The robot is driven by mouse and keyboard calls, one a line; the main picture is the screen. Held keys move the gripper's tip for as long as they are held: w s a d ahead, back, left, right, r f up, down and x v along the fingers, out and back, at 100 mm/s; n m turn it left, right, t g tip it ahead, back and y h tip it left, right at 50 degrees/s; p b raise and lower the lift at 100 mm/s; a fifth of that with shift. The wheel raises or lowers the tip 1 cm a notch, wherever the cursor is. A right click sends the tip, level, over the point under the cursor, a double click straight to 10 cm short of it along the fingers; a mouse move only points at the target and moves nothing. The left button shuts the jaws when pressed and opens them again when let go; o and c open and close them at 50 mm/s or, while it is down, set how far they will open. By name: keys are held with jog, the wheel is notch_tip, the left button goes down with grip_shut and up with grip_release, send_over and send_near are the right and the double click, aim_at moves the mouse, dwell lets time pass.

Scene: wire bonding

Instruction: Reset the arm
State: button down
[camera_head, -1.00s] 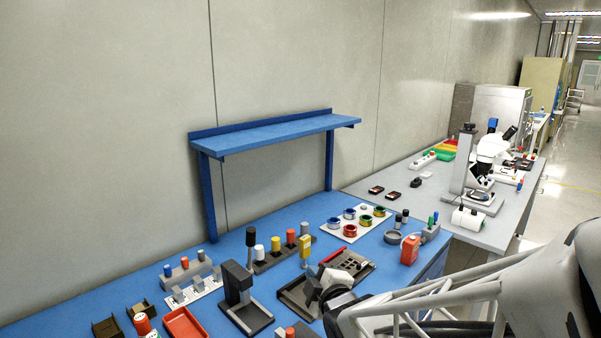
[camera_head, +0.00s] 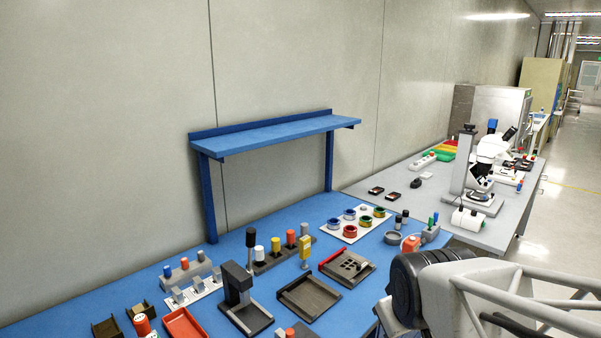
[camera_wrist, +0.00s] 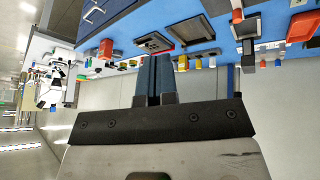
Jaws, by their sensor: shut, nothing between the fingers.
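My gripper (camera_wrist: 154,82) shows in the wrist view with its two dark blue fingers side by side and touching, nothing between them. The wrist view is tilted, and the fingers stand out against the wall and the bench edge. In the head view my arm is at the lower right, over the near right side of the blue bench (camera_head: 110,290); the fingertips cannot be made out there. The blue bench also shows at the top of the wrist view (camera_wrist: 125,28).
A dark tray (camera_head: 309,297), a black stand (camera_head: 238,292), a red tray (camera_head: 184,324) and a white rack of coloured rings (camera_head: 355,224) sit on the bench. A blue shelf (camera_head: 270,134) rises behind. A microscope (camera_head: 485,165) stands on the grey table beyond.

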jog(key=s+d+r+m+g, duration=0.1)
jog(key=s+m+g, duration=0.2)
jog(key=s, duration=0.5)
jog(key=shift+s+d+r+m, duration=0.2)
jog(key=shift+d+r+m, duration=0.15)
jog(key=shift+r+m, duration=0.05)
